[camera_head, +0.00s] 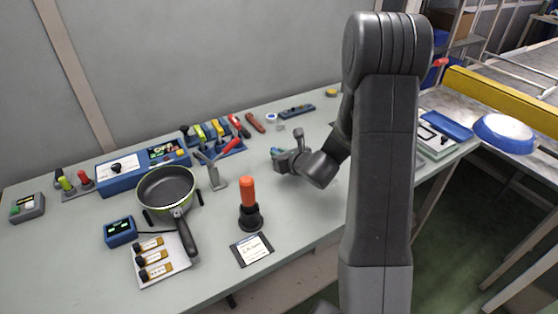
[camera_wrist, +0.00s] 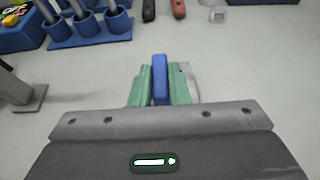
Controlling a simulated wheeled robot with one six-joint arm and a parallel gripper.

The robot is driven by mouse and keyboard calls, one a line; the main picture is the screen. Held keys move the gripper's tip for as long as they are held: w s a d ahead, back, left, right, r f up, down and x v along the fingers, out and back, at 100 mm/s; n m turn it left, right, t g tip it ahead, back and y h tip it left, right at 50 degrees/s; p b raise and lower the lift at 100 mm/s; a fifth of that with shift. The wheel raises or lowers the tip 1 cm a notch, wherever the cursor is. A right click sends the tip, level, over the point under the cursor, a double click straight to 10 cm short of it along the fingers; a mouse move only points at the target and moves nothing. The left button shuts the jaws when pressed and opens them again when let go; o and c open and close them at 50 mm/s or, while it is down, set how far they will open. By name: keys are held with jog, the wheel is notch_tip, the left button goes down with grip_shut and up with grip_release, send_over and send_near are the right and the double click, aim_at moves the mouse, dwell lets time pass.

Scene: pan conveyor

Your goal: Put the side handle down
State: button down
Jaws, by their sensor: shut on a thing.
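My gripper (camera_head: 277,153) hangs over the middle of the grey-green bench in the head view. In the wrist view my gripper (camera_wrist: 160,88) has its green fingers closed on a blue upright piece, the side handle (camera_wrist: 160,75). Only its upper part shows between the fingers; its lower end is hidden. I cannot tell whether it touches the bench. In the head view the piece is too small to make out clearly. A frying pan (camera_head: 166,186) with a black long handle sits at the left of the bench.
A lever clamp (camera_head: 217,175) and an orange-handled tool in a black base (camera_head: 249,218) stand left of my gripper. A blue tool rack (camera_wrist: 90,30) stands behind, at upper left in the wrist view.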

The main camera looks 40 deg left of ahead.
jog(key=shift+f, duration=1.15)
jog(key=shift+f, duration=0.15)
jog(key=c, duration=1.4)
grip_release()
